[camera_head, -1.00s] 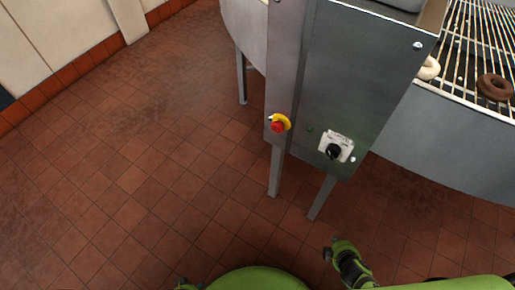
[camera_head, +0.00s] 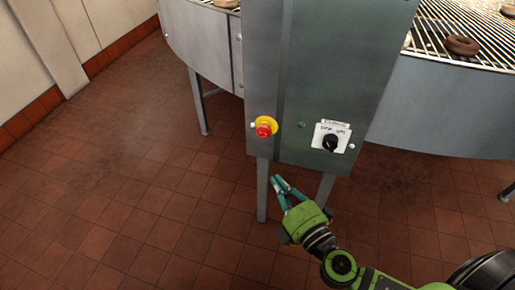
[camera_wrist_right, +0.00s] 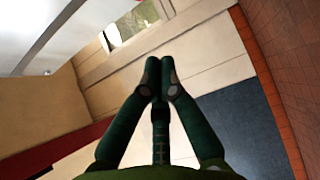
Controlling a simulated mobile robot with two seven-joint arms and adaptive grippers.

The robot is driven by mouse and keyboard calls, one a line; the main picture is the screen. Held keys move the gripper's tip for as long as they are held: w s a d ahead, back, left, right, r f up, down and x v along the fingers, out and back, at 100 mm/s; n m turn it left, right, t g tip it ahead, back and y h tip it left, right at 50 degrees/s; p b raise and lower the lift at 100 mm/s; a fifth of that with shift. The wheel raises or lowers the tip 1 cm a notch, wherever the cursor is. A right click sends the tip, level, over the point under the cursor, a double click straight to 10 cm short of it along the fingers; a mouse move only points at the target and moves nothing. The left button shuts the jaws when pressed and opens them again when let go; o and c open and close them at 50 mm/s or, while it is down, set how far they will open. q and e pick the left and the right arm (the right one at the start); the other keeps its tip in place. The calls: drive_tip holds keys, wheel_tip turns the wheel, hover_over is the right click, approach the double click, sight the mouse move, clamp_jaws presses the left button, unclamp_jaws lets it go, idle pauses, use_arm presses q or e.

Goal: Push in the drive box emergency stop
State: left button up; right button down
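The drive box (camera_head: 335,85) is a grey metal cabinet on legs in the head view. Its emergency stop (camera_head: 264,128) is a red mushroom button on a yellow base, low on the box's left part. My right gripper (camera_head: 278,181) is below the button and slightly to its right, apart from it, with its fingers pointing up toward the box. In the right wrist view its fingertips (camera_wrist_right: 160,78) come together with nothing between them. The button does not show in that view. My left gripper is not in view.
A black rotary knob (camera_head: 331,142) on a white plate and a small green button (camera_head: 300,125) are right of the emergency stop. Box legs (camera_head: 262,190) stand near my right gripper. A wire conveyor with doughnuts (camera_head: 462,44) is at upper right. The tiled floor at left is clear.

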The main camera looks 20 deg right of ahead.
drive_tip(key=p, duration=0.2)
approach(263, 134)
drive_tip(key=w+a, duration=0.4)
drive_tip(key=a, duration=0.1)
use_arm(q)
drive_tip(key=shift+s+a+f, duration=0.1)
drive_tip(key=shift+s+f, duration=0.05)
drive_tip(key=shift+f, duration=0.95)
use_arm(e)
drive_tip(key=shift+w+d+f, duration=0.2)
drive_tip(key=shift+w+d, duration=0.35)
drive_tip(key=shift+w, duration=0.1)
drive_tip(key=shift+w+d+f, duration=0.2)
drive_tip(key=shift+w+d, duration=0.3)
drive_tip(key=shift+w, duration=0.1)
